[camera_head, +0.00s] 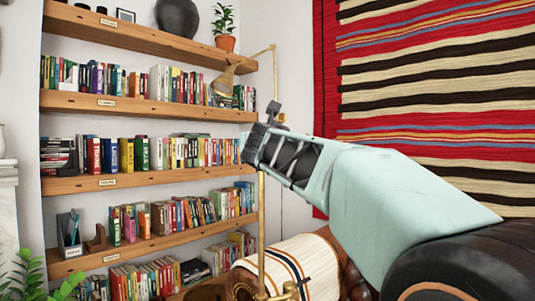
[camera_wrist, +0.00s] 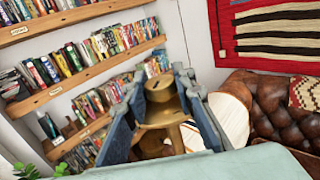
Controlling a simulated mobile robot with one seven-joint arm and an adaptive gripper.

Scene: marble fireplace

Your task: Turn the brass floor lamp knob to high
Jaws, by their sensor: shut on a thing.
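The brass floor lamp stands before the bookshelf; its slim pole (camera_head: 262,222) runs up past my gripper to a bent arm and a cone shade (camera_head: 225,79). My gripper (camera_head: 269,119) reaches in from the right at the pole's upper part. In the wrist view, the round brass lamp knob (camera_wrist: 159,88) lies between the two grey-blue fingers of my gripper, which are shut on it. Brass lamp parts show just below the knob. In the head view, my gripper hides the knob. I cannot read its setting.
Wooden shelves with several rows of books (camera_head: 165,154) stand behind the lamp. A striped red, black and cream hanging (camera_head: 440,100) covers the right wall. A brown leather seat (camera_wrist: 262,105) with a cream striped throw (camera_head: 300,262) is below. A green plant (camera_head: 45,281) is at lower left.

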